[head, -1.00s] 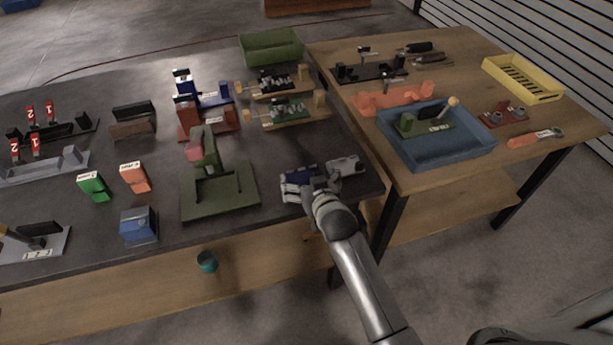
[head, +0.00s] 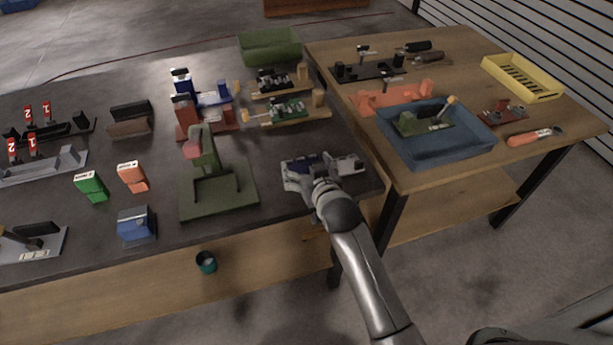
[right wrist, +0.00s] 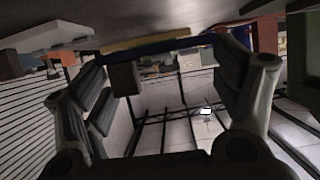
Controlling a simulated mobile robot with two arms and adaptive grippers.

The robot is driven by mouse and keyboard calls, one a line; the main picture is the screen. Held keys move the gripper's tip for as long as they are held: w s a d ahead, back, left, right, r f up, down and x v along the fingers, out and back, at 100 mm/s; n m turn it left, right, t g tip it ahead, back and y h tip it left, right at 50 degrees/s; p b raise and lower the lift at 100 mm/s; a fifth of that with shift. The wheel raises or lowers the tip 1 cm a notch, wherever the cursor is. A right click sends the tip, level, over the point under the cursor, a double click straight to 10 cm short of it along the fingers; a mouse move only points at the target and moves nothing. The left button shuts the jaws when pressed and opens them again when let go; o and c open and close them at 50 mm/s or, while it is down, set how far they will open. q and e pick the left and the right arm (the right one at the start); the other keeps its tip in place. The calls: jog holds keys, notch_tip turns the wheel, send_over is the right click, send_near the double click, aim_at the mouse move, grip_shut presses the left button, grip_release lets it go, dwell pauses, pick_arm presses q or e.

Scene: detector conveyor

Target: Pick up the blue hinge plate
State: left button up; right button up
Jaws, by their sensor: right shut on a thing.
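In the right wrist view a blue strip (right wrist: 155,46) lies across the far ends of the fingers of the right gripper (right wrist: 160,60), which stay well apart. The right gripper is shut on the plate. Whether the plate is clear of the fixture cannot be told. My left gripper is out of view.
A green stand (head: 218,190) is left of the gripper. A blue block (head: 136,227) and a green box (head: 91,187) lie farther left. The blue tray (head: 410,150) is on the wooden table (head: 455,60) to the right. The table's front edge is close.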

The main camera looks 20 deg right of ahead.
jog(key=s+d+r+b, duration=0.1)
jog(key=s+d+r, duration=0.8)
jog(key=d, duration=0.1)
jog(key=a+r, duration=0.3)
jog(key=r, duration=0.5)
jog(key=a+r, duration=0.4)
jog(key=r, duration=0.3)
jog(key=d+f, duration=0.3)
jog(key=f, duration=0.4)
jog(key=d+f, duration=0.4)
jog(key=f, duration=0.3)
jog(key=shift+d+f, duration=0.25)
jog(key=shift+f, duration=0.1)
